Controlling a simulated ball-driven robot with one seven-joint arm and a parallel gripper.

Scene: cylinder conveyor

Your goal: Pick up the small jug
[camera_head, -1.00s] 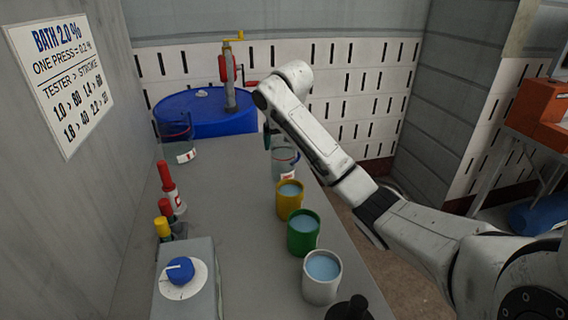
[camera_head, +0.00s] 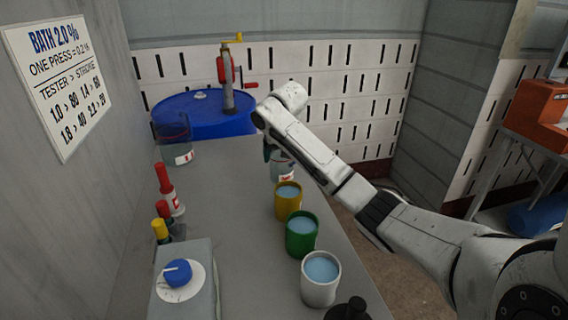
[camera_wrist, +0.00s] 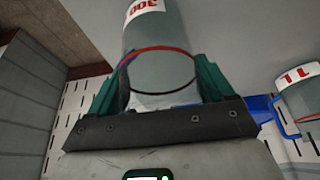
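The small jug is a clear cylinder with a red line round its rim and a red-and-white "300" label. It fills the top middle of the wrist view (camera_wrist: 165,70). In the head view it stands at the bench's right edge (camera_head: 283,172), its upper part hidden by my arm. My gripper (camera_wrist: 160,75) has green fingers, one on each side of the jug's rim. The fingers are spread about as wide as the jug; firm contact cannot be made out. In the head view the gripper is mostly hidden behind my arm.
Yellow (camera_head: 288,203), green (camera_head: 302,236) and white (camera_head: 320,283) cups of liquid line the bench's right edge. A larger jug (camera_head: 174,150) stands at the far left, before a blue drum (camera_head: 205,110) with a red pump. Red and yellow-topped bottles stand left. The bench middle is clear.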

